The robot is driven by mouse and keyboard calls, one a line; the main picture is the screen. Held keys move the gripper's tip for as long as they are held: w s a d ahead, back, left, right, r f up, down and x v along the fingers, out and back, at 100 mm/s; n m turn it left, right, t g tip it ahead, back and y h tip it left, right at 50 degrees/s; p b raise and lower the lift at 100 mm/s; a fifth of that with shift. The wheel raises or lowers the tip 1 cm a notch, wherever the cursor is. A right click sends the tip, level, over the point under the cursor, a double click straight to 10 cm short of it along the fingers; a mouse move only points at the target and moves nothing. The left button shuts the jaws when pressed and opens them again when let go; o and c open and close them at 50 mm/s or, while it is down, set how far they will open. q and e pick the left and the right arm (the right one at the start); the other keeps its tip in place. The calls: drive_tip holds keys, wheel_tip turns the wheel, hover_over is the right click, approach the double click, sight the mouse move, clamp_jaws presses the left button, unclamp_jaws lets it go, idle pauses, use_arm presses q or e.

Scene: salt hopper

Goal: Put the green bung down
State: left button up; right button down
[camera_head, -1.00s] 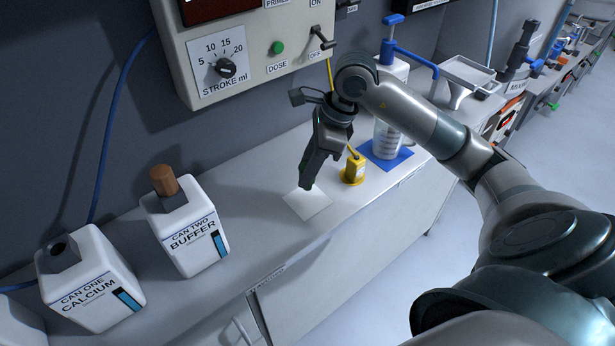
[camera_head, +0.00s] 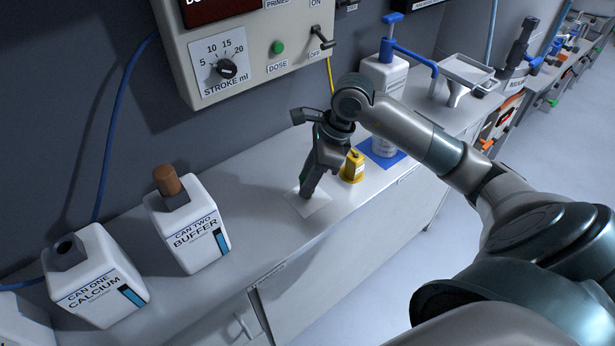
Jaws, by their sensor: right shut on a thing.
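My right gripper (camera_head: 306,193) points down at the white square pad (camera_head: 318,206) on the bench, its fingertips at or just above the pad. It is shut on the green bung, which the fingers hide almost wholly; I cannot tell whether the bung touches the pad. My left gripper is not in view. Can one, calcium (camera_head: 98,275), stands at the left with an open dark neck. Can two, buffer (camera_head: 187,231), has a brown stopper (camera_head: 168,181) in its neck.
The dosing panel (camera_head: 250,60) hangs above the bench. The bench between can two and the pad is clear.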

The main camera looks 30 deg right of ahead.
drive_tip(key=shift+f+b, duration=0.2)
drive_tip(key=shift+b, duration=0.1)
drive_tip(key=c, duration=1.4)
unclamp_jaws()
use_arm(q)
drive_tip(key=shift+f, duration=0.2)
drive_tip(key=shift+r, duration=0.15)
use_arm(e)
drive_tip(key=shift+r, duration=0.2)
drive_tip(key=shift+r+p, duration=0.15)
drive_tip(key=shift+p, duration=0.3)
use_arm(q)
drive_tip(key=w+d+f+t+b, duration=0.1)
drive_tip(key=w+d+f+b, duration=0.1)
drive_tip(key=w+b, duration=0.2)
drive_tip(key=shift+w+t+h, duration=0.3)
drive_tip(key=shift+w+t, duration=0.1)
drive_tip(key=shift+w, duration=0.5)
use_arm(e)
drive_tip(key=shift+v, duration=5.95)
